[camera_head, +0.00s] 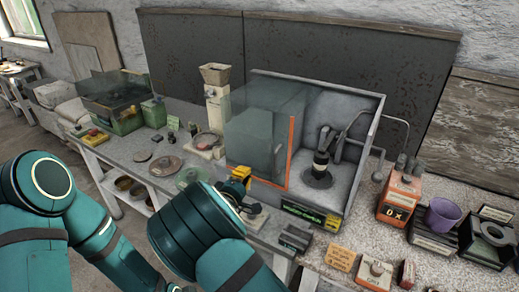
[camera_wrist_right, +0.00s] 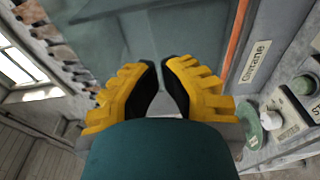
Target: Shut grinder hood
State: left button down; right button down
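The grinder hood is a grey box (camera_head: 365,135) on the bench. A clear pane (camera_head: 255,140) with an orange edge strip (camera_head: 291,150) covers its left part; its right part is uncovered, showing the grinder (camera_head: 321,160) inside. The orange strip also shows in the right wrist view (camera_wrist_right: 237,32), beside a label plate (camera_wrist_right: 255,62). My right gripper (camera_head: 243,172), yellow with black pads, is low in front of the pane, left of the strip. In the wrist view its fingertips (camera_wrist_right: 162,64) are close together, with nothing seen between them. My left gripper is out of view.
Right of the hood stand an orange box (camera_head: 400,195), a purple cup (camera_head: 442,214) and dark trays. Left are a feeder column (camera_head: 215,95), round discs (camera_head: 166,166) and a green clear-topped case (camera_head: 115,100). Small blocks (camera_head: 295,238) lie near the front edge.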

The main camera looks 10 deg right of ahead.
aim_at(271, 155)
jog(key=x, duration=0.6)
jog(key=d+x, duration=0.1)
jog(key=x, duration=0.2)
jog(key=shift+d+r+p, duration=0.1)
jog(key=shift+r+p, duration=0.15)
jog(key=shift+p, duration=0.05)
jog(key=shift+s+d, duration=1)
jog(key=shift+s, duration=0.15)
